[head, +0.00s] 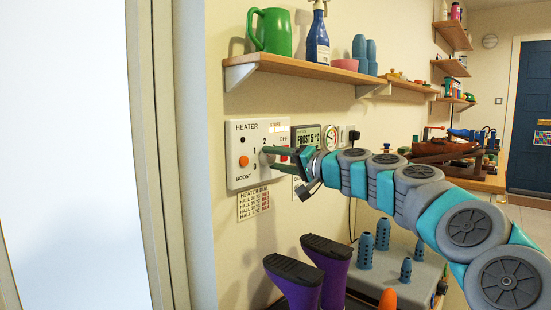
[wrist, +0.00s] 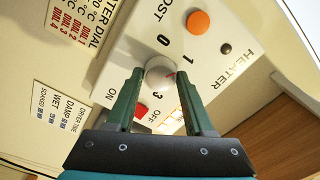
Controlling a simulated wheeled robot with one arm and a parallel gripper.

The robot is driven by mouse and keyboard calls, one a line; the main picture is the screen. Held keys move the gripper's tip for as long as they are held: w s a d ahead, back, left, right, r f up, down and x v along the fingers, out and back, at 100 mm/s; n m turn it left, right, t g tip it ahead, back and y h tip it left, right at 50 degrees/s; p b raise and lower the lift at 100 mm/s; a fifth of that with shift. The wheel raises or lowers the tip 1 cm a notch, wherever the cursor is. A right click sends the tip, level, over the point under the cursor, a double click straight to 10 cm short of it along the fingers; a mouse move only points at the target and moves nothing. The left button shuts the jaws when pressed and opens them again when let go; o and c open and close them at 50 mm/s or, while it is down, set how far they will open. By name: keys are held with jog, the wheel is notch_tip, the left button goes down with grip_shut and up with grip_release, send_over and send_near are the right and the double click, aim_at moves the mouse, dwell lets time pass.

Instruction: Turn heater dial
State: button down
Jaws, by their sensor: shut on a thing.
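The heater panel (head: 240,178) is a white plate on the wall, labelled HEATER and BOOST, with an orange button (head: 244,161). Its pale round dial (wrist: 158,72) shows in the wrist view, with a red mark on its right side, near the number 1. The numbers 0, 1 and 3 are readable around it; the rest is covered by a finger. My gripper (wrist: 158,82) has its green fingers on either side of the dial and is shut on it. In the head view the fingers (head: 266,158) reach the panel and largely hide the dial.
A red switch (wrist: 141,111) marked ON and OFF sits beside the dial. A wooden shelf (head: 310,69) with a green jug (head: 271,32) and a spray bottle (head: 318,40) is above. Purple boots (head: 329,262) stand below. A door frame (head: 158,150) is left.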

jog(key=shift+c, duration=1.4)
grip_release()
jog(key=shift+d, duration=0.1)
jog(key=v, duration=0.7)
jog(key=shift+s+d+b, duration=0.25)
jog(key=shift+b, duration=0.2)
